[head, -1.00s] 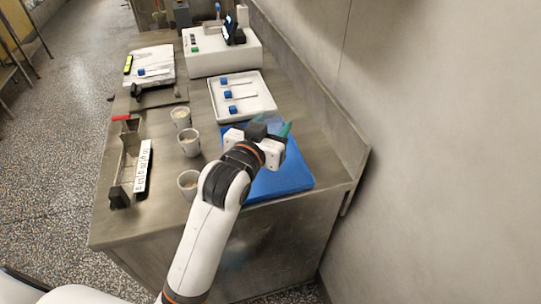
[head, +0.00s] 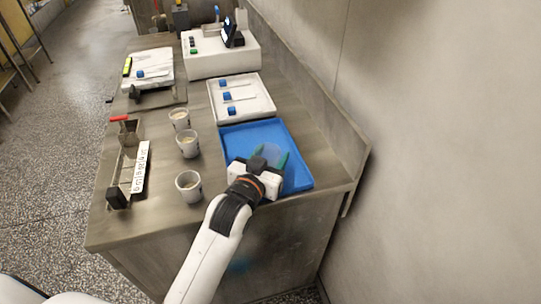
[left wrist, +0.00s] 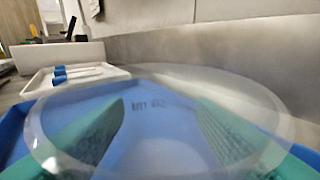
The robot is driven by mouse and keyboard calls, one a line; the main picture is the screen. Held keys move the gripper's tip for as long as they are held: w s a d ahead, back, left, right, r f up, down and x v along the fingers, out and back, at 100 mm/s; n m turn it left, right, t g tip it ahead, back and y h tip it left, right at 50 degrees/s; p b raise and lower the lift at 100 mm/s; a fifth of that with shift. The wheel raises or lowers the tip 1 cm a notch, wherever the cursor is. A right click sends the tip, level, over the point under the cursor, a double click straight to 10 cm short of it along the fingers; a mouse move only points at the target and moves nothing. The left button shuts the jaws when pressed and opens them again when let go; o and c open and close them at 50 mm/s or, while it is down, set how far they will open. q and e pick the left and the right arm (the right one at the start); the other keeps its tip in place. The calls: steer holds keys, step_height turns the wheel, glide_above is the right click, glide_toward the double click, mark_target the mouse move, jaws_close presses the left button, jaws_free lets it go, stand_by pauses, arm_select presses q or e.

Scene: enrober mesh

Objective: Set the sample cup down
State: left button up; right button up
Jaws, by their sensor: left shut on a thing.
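The sample cup (head: 271,152) is clear and empty-looking, held between the green fingertips of my left gripper (head: 268,160) over the near part of the blue tray (head: 245,137). In the left wrist view the cup's wide translucent rim (left wrist: 160,72) fills the picture, with the green fingers of my left gripper (left wrist: 160,130) on either side and a faint volume mark on its wall. The blue tray shows through it. I cannot tell whether the cup's base touches the tray. My right gripper is not in view.
Several filled cups, such as the nearest one (head: 189,186), stand left of the blue tray. A white tray (head: 262,104) with blue-ended tools lies behind it. A white machine (head: 222,58) stands farther back. A metal holder (head: 125,165) is at the left edge, and a wall runs along the right.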

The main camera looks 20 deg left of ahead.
arm_select(q)
steer(key=shift+s+f, duration=0.1)
steer(key=shift+f, duration=0.5)
steer(key=o, duration=1)
steer(key=shift+f, duration=0.2)
steer(key=shift+r, duration=0.35)
steer(key=shift+s+r, duration=0.2)
steer(key=shift+s, duration=0.05)
steer(key=s+r, duration=0.1)
steer(key=s, duration=0.6)
steer(key=s+a+r, duration=0.1)
steer(key=s, duration=0.3)
steer(key=shift+s+a+r, duration=0.1)
steer(key=shift+r, duration=0.2)
